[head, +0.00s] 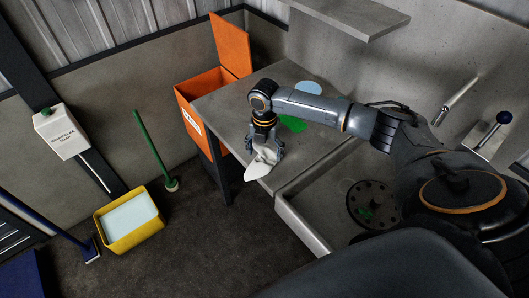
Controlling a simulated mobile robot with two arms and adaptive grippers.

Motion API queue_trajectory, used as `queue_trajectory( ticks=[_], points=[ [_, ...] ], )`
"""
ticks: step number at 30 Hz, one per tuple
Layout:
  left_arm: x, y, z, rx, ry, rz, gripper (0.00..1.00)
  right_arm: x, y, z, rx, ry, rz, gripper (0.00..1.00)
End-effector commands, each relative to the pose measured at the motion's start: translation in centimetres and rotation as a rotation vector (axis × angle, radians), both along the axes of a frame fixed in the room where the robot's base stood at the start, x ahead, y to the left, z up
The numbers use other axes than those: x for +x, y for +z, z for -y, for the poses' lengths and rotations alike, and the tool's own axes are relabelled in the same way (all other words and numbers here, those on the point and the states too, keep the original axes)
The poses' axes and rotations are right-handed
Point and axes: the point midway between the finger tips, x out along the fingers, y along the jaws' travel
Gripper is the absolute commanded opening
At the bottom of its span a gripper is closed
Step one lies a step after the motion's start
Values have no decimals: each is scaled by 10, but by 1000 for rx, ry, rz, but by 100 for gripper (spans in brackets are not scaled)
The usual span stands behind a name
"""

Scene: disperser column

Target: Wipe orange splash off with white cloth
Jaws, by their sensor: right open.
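I see no orange splash in this view; my right arm hides part of the table. My left gripper is not in view.
A light blue disc (308,87) and a green patch (293,123) are on the table. An orange lidded bin (197,88) stands behind its left side. A sink (325,215) adjoins the table. A yellow tub (131,238) and green-handled brush (152,150) are left.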

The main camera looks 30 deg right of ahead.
Motion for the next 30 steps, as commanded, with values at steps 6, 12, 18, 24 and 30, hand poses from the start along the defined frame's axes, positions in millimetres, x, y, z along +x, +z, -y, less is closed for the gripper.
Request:
queue_trajectory(
  ticks=[6, 12, 18, 24, 30],
  points=[
    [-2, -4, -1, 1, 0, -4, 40, 0, -10, 0, 0, 1, -1, 75],
    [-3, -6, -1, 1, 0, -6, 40, 0, -18, 0, 1, 0, -1, 75],
    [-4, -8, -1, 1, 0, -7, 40, 0, -24, 0, 1, -1, -1, 75],
    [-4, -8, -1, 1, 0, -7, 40, 0, -24, 0, 0, 0, 0, 75],
    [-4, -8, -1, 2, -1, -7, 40, 0, -24, 0, 1, 0, -1, 60]
  ],
)
